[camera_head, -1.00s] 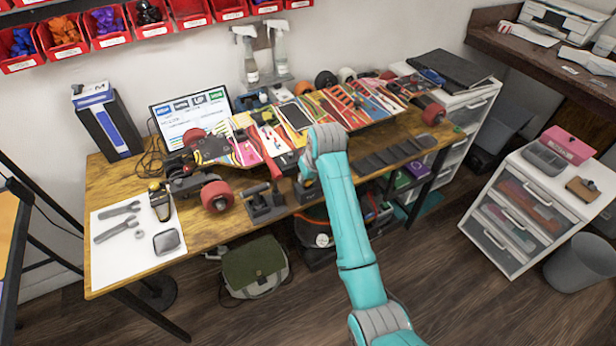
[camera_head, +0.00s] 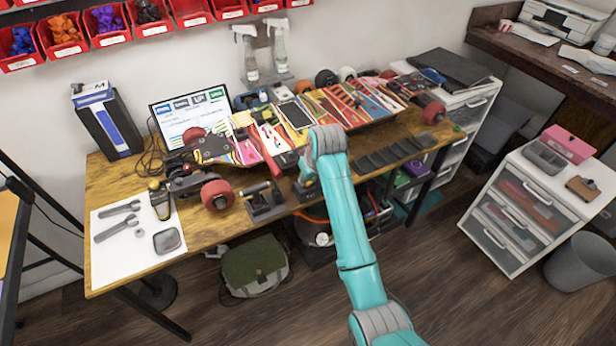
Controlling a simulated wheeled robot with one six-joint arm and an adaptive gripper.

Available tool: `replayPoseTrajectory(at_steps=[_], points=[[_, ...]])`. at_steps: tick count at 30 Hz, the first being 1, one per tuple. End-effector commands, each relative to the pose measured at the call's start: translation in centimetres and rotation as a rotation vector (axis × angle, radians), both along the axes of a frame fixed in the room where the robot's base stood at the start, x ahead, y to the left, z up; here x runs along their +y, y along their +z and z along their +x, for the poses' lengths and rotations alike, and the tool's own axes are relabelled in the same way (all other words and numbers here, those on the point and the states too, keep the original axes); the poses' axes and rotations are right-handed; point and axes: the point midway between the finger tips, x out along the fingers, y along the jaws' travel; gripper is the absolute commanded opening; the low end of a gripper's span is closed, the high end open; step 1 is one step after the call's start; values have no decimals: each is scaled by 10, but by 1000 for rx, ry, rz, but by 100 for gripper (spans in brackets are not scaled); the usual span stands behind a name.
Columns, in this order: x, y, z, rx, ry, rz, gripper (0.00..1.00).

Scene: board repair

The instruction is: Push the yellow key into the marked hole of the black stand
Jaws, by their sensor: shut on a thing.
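The black stand (camera_head: 264,206) sits at the front edge of the wooden workbench, left of my arm, with a light rod-like part on its top. My gripper (camera_head: 305,187) is small and dark, just right of the stand and mostly hidden by my turquoise arm. It appears apart from the stand. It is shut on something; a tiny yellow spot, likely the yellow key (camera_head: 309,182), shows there. The key's shape and the marked hole are too small to make out.
A skateboard deck with red wheels (camera_head: 217,194) lies behind the stand. A row of black blocks (camera_head: 390,154) lines the front edge to the right. A white sheet (camera_head: 112,258) with wrenches is at the left. Some bare wood (camera_head: 205,236) shows left of the stand.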

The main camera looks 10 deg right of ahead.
Motion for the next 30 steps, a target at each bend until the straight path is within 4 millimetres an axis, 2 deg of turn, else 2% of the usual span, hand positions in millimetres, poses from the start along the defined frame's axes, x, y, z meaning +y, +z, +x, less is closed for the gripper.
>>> replayPoseTrajectory(at_steps=[12, 13, 15, 16, 22, 23, 24, 30], points=[[0, -2, 0, 0, 0, 0, 0], [0, -2, 0, 0, 0, 0, 32], [0, -2, 0, 0, 0, 0, 49], [0, -2, 0, 0, 0, 0, 53], [0, -2, 0, 0, 0, 0, 53], [0, -2, 0, 0, 0, 0, 58], [0, -2, 0, 0, 0, 0, 68], [0, -2, 0, 0, 0, 0, 68]])
